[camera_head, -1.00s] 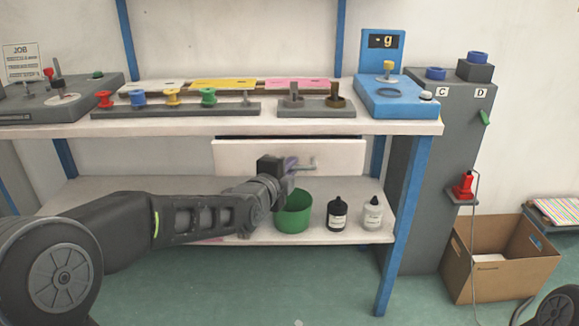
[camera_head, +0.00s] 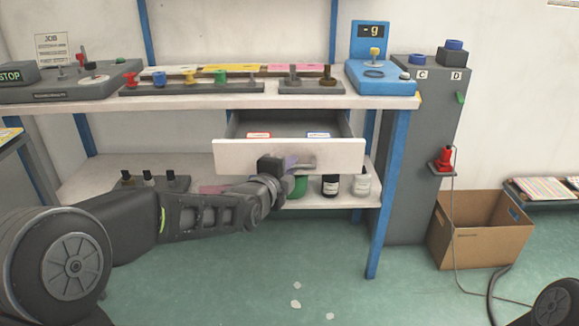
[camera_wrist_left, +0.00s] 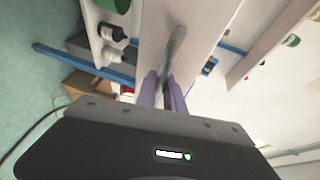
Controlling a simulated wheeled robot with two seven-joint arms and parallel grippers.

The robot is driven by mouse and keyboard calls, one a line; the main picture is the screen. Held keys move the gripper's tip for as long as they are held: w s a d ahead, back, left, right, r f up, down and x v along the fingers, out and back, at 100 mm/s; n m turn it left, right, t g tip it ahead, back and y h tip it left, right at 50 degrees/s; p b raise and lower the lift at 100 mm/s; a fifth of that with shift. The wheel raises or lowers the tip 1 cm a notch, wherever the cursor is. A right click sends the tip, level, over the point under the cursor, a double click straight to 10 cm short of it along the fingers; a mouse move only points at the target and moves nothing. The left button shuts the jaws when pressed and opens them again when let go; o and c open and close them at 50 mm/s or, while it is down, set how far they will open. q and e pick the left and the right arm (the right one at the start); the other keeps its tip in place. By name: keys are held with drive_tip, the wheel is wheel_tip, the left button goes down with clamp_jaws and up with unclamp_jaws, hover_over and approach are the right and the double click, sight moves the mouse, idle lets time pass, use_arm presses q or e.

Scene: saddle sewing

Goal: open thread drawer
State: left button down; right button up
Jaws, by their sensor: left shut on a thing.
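The thread drawer (camera_head: 235,157) is under the workbench top and stands pulled out, its inside showing. Inside lie a red-edged label (camera_head: 258,135) and a blue-edged label (camera_head: 318,135). My left gripper (camera_head: 290,163) is at the drawer's front, shut on the bar handle (camera_head: 306,161). In the left wrist view the purple fingers (camera_wrist_left: 168,92) close around the grey handle (camera_wrist_left: 174,50) against the white drawer front. My right gripper is not in view.
Bottles (camera_head: 330,185) stand on the lower shelf. A cardboard box (camera_head: 480,230) sits on the floor at right.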

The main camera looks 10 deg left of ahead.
use_arm(q)
drive_tip(key=c, duration=1.7)
unclamp_jaws()
drive_tip(key=shift+c, duration=0.2)
drive_tip(key=p+v, duration=0.2)
drive_tip(key=v, duration=0.5)
drive_tip(key=shift+s, duration=0.4)
